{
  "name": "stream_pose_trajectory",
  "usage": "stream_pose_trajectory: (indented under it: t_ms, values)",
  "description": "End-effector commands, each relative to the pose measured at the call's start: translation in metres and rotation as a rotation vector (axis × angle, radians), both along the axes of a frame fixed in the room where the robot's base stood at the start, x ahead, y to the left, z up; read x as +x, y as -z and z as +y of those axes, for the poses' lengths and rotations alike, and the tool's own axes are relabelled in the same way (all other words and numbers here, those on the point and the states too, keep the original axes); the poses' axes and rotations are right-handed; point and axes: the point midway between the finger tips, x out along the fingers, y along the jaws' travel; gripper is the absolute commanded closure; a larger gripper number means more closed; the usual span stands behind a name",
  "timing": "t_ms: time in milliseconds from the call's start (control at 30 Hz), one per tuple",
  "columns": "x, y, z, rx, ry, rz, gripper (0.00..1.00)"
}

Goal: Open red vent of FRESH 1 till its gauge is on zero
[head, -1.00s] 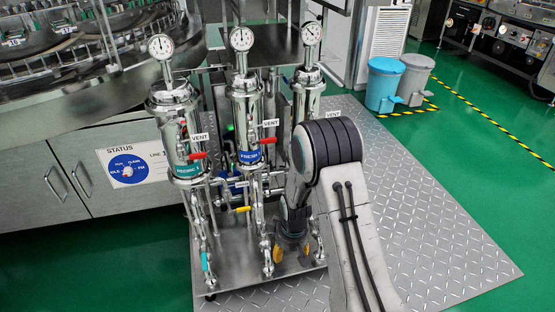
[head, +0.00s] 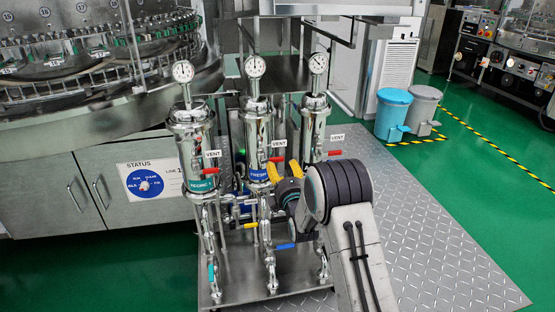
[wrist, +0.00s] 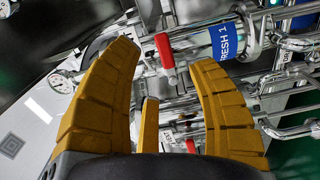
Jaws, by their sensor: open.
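The FRESH 1 housing is the middle steel cylinder (head: 256,135), with a blue label that also shows in the wrist view (wrist: 229,38). Its red vent handle (head: 277,159) sits beside a VENT tag (head: 279,143). In the wrist view the red handle (wrist: 165,52) lies between the fingertips, ahead of them and apparently not touched. My gripper (head: 284,163) is open, its yellow fingers just right of the blue label; it also shows in the wrist view (wrist: 165,58). The gauge (head: 255,66) on top has a dark needle pointing roughly upward; its numbers are too small to read.
A teal-labelled housing (head: 192,150) with its own red handle (head: 210,171) stands left. Another housing (head: 314,130) with a red handle (head: 334,153) stands close right, partly behind my arm. Below are a yellow handle (head: 249,225) and a blue handle (head: 286,246). The plate floor (head: 430,240) at right is clear.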

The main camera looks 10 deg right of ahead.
Motion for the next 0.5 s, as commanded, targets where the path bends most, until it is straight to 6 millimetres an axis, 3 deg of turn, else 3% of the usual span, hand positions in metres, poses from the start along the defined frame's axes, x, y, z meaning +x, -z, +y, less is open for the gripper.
stream_pose_trajectory:
  t_ms: [500]
  values:
    - [0.046,0.002,0.0,-0.016,0.0,0.001,0.47]
